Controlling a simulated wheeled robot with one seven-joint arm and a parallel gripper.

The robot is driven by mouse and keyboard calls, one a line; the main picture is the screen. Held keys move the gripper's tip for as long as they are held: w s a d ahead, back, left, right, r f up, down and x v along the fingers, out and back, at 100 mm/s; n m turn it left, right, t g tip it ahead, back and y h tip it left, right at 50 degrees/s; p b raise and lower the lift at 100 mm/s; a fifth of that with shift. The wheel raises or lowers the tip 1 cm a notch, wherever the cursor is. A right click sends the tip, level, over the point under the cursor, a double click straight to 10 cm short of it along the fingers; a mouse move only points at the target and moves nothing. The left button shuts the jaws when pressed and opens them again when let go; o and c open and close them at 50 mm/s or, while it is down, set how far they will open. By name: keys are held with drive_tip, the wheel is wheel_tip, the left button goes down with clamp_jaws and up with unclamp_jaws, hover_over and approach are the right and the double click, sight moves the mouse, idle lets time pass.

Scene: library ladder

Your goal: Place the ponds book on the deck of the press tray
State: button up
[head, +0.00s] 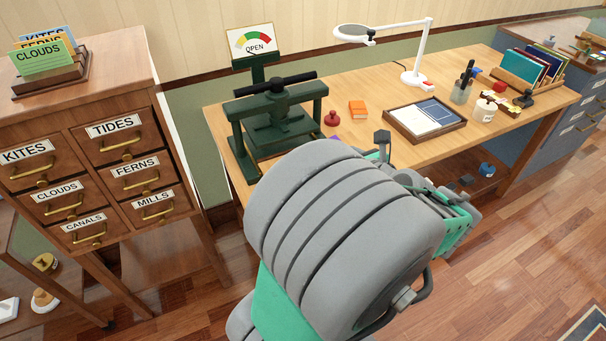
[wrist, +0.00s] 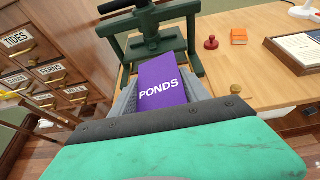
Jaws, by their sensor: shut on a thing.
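The purple book (wrist: 162,82) marked PONDS is held between the two grey fingers of my gripper (wrist: 160,92) in the wrist view. Its cover faces the camera and its far end points toward the dark green press (wrist: 152,36). In the head view only a purple sliver of the book (head: 335,138) shows past my arm, which hides the gripper. The press (head: 276,115) stands at the left end of the desk, with an OPEN dial behind it. Its low tray area (head: 262,150) is partly hidden by my arm, and the book covers part of it in the wrist view.
A red stamp (head: 332,118), an orange book (head: 358,109) and a framed paper tray (head: 457,127) lie right of the press. A white lamp (head: 414,70) stands behind them. A wooden drawer cabinet (head: 105,150) is on the left. Bare desk shows between these things.

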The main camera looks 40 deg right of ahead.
drive_tip(key=shift+s+d, duration=0.35)
drive_tip(key=shift+s, duration=0.25)
drive_tip(key=w+f, duration=0.3)
drive_tip(key=w, duration=0.1)
drive_tip(key=w+f+b, duration=0.1)
drive_tip(key=w+f, duration=0.2)
drive_tip(key=w, duration=0.2)
drive_tip(key=w+f+b, duration=0.1)
drive_tip(key=w+f, duration=0.2)
drive_tip(key=w, duration=0.1)
drive_tip(key=shift+w+d+f, duration=0.15)
drive_tip(key=shift+w+f, duration=0.1)
wheel_tip(320, 180, down, 4)
drive_tip(key=shift+w+d+r+h+b, duration=0.15)
drive_tip(key=shift+r+h+b, duration=0.15)
drive_tip(key=shift+b, duration=0.3)
drive_tip(key=o, duration=1.6)
drive_tip(key=shift+f, duration=0.1)
drive_tip(key=shift+o, duration=0.2)
